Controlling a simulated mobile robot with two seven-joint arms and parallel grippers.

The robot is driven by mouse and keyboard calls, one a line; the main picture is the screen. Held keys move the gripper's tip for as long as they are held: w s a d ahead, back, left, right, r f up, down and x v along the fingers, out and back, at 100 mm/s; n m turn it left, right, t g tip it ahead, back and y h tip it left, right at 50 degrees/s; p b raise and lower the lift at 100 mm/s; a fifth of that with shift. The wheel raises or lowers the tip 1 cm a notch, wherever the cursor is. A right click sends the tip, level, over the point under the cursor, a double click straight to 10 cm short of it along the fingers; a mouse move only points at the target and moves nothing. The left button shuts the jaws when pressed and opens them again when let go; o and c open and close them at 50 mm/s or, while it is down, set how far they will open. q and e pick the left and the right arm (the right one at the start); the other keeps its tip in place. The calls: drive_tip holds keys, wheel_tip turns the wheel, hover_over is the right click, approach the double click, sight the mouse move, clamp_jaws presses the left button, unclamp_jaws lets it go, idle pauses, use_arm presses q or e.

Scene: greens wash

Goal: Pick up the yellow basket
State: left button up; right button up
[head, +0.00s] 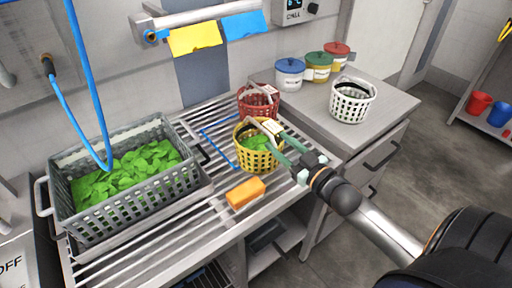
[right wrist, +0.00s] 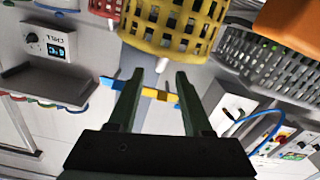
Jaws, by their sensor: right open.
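The yellow basket (head: 256,160) stands upright on the slatted metal drainboard, with green leaves inside and a pale handle and tag at its rim. In the right wrist view the yellow basket (right wrist: 172,36) shows at the top, its perforated wall beyond my fingertips. My right gripper (head: 273,141) reaches in from the right at the basket's rim and hides part of its right side. In the right wrist view the right gripper (right wrist: 158,74) is open, with nothing gripped between its fingers. Whether a finger touches the basket I cannot tell. My left gripper is not in view.
A red basket (head: 254,109) stands close behind the yellow one. A large grey crate (head: 130,210) of greens is at left. An orange block (head: 245,193) lies in front. A white basket (head: 350,105) and lidded jars (head: 290,76) stand on the right counter (head: 392,108).

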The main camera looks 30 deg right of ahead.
approach(249, 118)
drive_tip(key=shift+w+a+f, duration=0.1)
drive_tip(key=shift+w, duration=1.25)
drive_tip(key=shift+w+f, duration=0.1)
drive_tip(key=shift+w, duration=1.25)
clamp_jaws()
drive_tip(key=shift+r, duration=0.1)
